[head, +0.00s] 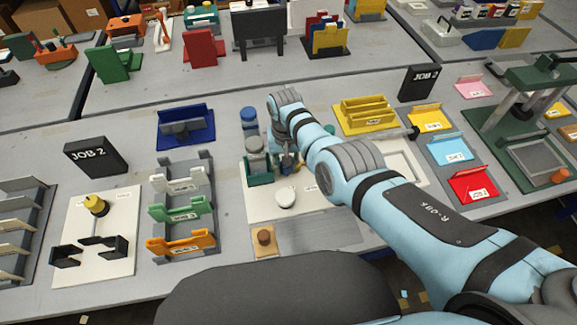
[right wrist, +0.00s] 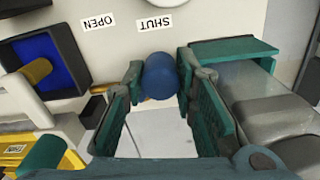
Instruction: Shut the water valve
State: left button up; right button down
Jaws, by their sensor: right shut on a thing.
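A round blue knob (right wrist: 160,77), which looks like the water valve's handle, sits between the fingertips of my right gripper (right wrist: 160,82) in the right wrist view. The gripper's teal fingers are shut on it from both sides. A SHUT label (right wrist: 141,24) and an OPEN label (right wrist: 98,22) lie upside down on the white panel (right wrist: 195,12) beyond it. The knob is nearer the SHUT label. In the head view my right gripper (head: 286,160) is low over the panel, and my own arm hides the knob. My left gripper is in neither view.
Grey-capped and blue-capped containers (head: 250,118) stand just left of my right gripper. A yellow rack (head: 366,115) and coloured trays (head: 449,149) stand to the right. A slotted rack (head: 182,208) stands to the left.

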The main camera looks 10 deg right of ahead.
jog(key=shift+w+m, duration=0.1)
jog(key=shift+m, duration=0.2)
jog(key=c, duration=1.3)
grip_release()
jog(key=shift+w, duration=0.1)
notch_tip(320, 180, up, 8)
jog(key=shift+d, duration=0.1)
